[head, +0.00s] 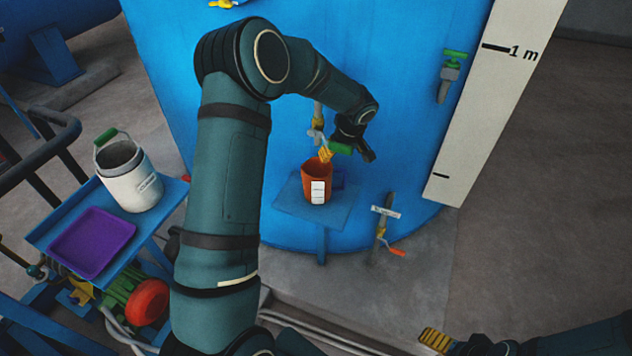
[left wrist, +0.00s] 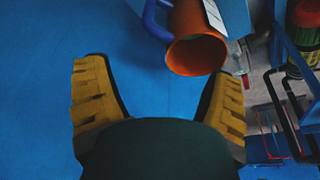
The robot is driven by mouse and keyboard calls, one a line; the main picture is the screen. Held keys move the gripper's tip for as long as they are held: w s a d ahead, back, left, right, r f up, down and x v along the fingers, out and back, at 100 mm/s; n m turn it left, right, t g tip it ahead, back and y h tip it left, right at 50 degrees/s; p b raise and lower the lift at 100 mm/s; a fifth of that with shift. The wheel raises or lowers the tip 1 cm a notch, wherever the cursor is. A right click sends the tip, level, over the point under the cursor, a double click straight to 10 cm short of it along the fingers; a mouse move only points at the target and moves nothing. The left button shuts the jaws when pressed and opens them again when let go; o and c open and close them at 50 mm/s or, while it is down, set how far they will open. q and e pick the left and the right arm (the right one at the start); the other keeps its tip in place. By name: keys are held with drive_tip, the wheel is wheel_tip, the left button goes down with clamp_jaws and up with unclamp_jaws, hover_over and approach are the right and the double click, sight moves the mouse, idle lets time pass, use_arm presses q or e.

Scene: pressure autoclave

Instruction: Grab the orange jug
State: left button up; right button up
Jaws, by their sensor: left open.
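The orange jug (head: 317,187) stands upright on a small blue shelf (head: 345,207) at the foot of the blue tank, with a white label on its front. My left gripper (head: 322,145) is open and empty, just above the jug's rim, partly overlapping a tap with a green handle. In the left wrist view the jug (left wrist: 197,55) and its blue handle (left wrist: 155,20) lie beyond the spread yellow fingertips (left wrist: 160,85), towards the right one. Contact cannot be told. My right gripper (head: 436,342) is at the bottom right, only partly visible.
The blue tank (head: 400,110) rises behind the shelf. A drain tap with an orange handle (head: 396,252) is right of the shelf. At left, a blue cart (head: 172,192) carries a white pail (head: 131,182) and a purple tray (head: 92,242). Floor at right is clear.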

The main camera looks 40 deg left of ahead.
sight(325, 181)
use_arm(q)
drive_tip(key=x, duration=0.7)
drive_tip(key=shift+a+f+b, duration=0.2)
drive_tip(key=shift+a+b, duration=0.2)
clamp_jaws()
